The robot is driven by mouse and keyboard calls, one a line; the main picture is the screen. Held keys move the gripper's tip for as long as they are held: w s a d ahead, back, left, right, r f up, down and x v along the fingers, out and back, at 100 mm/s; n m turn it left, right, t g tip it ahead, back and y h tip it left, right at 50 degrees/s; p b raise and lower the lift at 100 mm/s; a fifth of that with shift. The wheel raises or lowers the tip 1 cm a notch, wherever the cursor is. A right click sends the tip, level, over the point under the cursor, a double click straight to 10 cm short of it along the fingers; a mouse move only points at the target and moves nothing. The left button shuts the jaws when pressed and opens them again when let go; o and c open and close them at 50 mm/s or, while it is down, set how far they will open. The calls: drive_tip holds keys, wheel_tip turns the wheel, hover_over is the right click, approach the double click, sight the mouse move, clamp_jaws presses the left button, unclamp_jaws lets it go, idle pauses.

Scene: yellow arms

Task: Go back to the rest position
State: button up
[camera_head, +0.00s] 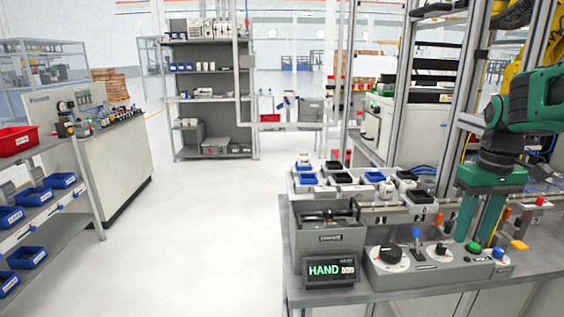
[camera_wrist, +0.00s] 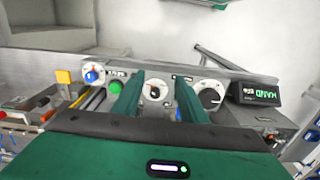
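My gripper (camera_head: 475,238) is at the right of the head view, green, with its two fingers pointing down over the control panel (camera_head: 430,268). In the wrist view my gripper (camera_wrist: 155,92) shows its two green fingers apart, with nothing held between them. A white dial with a small knob (camera_wrist: 156,90) appears in the gap between the fingers. A green button (camera_wrist: 115,87) is just left of the fingers there, and a larger dial with a black knob (camera_wrist: 210,97) is to the right. Whether a fingertip touches the panel cannot be told.
A display reading HAND (camera_head: 331,271) and a grey box (camera_head: 327,235) stand at the bench's left end. Metal frame posts (camera_head: 460,90) rise close behind my arm. A shelf with blue bins (camera_head: 45,200) is at far left. The white floor (camera_head: 190,240) between is clear.

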drive_tip(key=s+a+f+m, duration=0.1)
drive_tip(key=s+f+m, duration=0.2)
drive_tip(key=s, duration=0.7)
drive_tip(key=s+a+f+m, duration=0.1)
drive_tip(key=s+f+m, duration=0.2)
drive_tip(key=s, duration=0.8)
wheel_tip(320, 180, down, 2)
drive_tip(key=shift+a+f, duration=0.15)
drive_tip(key=shift+a, duration=0.25)
drive_tip(key=shift+w+f, duration=0.25)
drive_tip(key=shift+w, duration=0.35)
